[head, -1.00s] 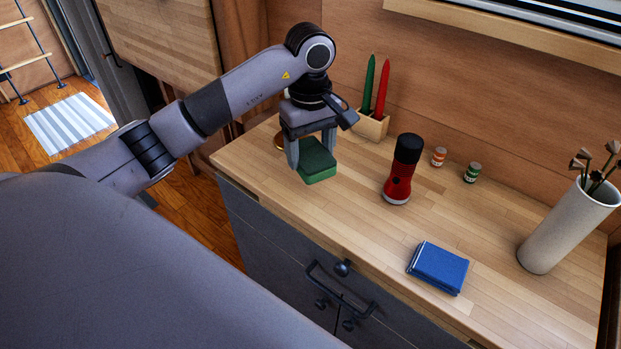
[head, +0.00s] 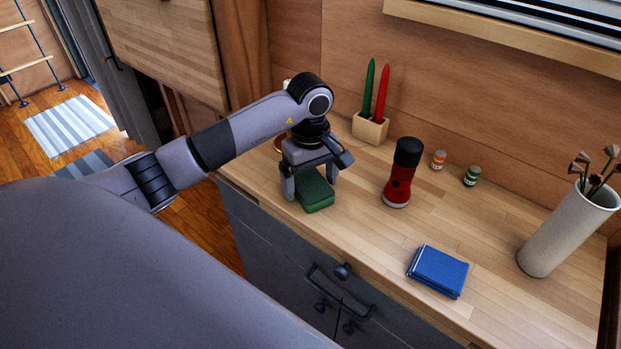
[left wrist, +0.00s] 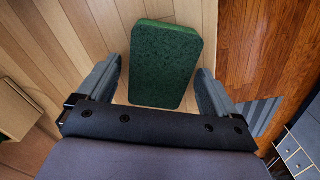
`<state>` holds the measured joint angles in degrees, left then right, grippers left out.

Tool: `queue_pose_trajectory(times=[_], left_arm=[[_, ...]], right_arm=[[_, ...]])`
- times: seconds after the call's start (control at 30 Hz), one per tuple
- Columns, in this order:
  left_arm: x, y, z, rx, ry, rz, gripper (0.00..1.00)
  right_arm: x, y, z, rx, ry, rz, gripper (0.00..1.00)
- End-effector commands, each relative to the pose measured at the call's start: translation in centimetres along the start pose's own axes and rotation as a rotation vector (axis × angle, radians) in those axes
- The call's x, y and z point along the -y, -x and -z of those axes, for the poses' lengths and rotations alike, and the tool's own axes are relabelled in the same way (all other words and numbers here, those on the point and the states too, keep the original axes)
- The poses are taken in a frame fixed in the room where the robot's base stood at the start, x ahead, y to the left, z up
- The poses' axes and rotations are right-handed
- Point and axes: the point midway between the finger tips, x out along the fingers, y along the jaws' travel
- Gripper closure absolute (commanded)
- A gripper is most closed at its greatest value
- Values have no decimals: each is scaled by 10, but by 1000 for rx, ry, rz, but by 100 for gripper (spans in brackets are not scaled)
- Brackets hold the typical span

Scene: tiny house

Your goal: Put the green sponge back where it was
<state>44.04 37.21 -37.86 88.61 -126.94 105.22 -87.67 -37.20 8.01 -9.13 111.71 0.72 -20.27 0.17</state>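The green sponge (head: 316,191) lies on the wooden counter near its left front edge. My left gripper (head: 311,180) is right above it, pointing down, with one finger on each side of the sponge. In the left wrist view the sponge (left wrist: 163,65) is between the two fingers (left wrist: 162,85), slightly tilted. A gap shows between the left finger and the sponge; on the right the finger is very close to it. The left gripper is open around the sponge. My right gripper is not in view.
Behind are a holder (head: 370,129) with green and red candles and two small jars (head: 438,159).

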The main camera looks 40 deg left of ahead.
Motion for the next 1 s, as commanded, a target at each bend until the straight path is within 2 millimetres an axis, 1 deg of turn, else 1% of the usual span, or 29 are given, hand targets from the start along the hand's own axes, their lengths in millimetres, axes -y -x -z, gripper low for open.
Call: queue_pose_trajectory(times=[0.17,0.27,0.37,0.6,0.8,1.0], left_arm=[[0,1,0,-1,0,0,7],[0,6,1,-2,0,-2,7],[-1,20,1,-4,-1,-4,7],[-1,71,1,-5,0,-6,7],[0,106,1,-3,1,-2,7],[0,119,0,-1,1,-1,7]], right_arm=[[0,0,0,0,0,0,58],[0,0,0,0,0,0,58],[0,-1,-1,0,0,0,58],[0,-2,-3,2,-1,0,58],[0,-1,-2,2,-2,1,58],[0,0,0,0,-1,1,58]])
